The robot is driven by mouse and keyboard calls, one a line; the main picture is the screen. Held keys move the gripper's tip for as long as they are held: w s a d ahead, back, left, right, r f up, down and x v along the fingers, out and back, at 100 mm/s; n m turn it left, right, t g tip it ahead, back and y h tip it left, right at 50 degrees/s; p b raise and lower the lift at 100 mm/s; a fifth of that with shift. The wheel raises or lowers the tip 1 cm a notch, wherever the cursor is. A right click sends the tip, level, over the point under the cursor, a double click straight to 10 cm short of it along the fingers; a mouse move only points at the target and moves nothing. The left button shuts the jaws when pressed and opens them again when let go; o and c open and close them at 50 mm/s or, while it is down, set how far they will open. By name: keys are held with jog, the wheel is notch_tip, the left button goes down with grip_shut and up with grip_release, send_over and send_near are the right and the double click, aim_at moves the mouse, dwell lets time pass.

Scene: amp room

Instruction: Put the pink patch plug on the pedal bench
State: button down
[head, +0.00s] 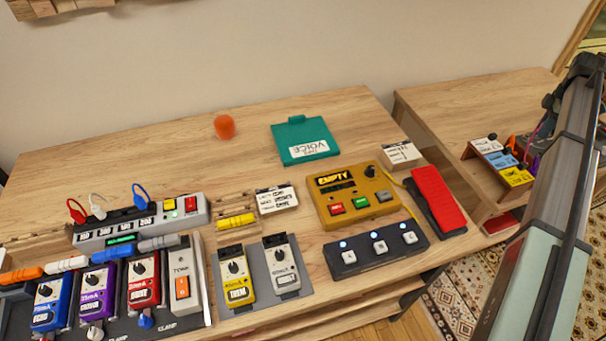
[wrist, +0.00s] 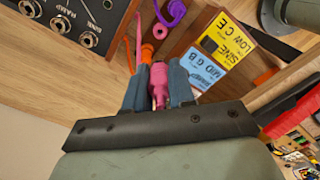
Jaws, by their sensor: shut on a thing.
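The pink patch plug (wrist: 158,87) is between the fingers of my gripper (wrist: 157,90) in the wrist view, and the fingers are shut on it. A thin pink cable (wrist: 138,42) shows just beyond the fingers. In the head view my arm reaches in from the right over the side desk (head: 470,92), and the plug cannot be made out clearly there. The pedal bench (head: 361,112) is the wide wooden table to the left, apart from my gripper.
Orange (wrist: 147,53) and purple (wrist: 172,14) plugs are close by the held plug. A small card rack (head: 500,162) stands on the side desk. The bench front is crowded with pedals. A teal clipboard (head: 290,137) and orange object (head: 224,127) lie farther back, with bare wood around them.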

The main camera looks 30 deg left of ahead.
notch_tip(320, 180, up, 5)
jog(key=shift+r, duration=0.15)
jog(key=s+a, duration=0.3)
jog(key=a, duration=1)
jog(key=s+a, duration=0.3)
jog(key=a, duration=1)
jog(key=s+a, duration=0.7)
jog(key=a, duration=0.5)
jog(key=s+a, duration=0.7)
jog(key=a, duration=0.5)
jog(key=f, duration=0.5)
jog(key=shift+w+d, duration=0.1)
jog(key=shift+d, duration=0.15)
jog(key=shift+f, duration=0.1)
jog(key=shift+f, duration=4.95)
jog(key=c, duration=1)
grip_release()
jog(key=shift+f, duration=0.1)
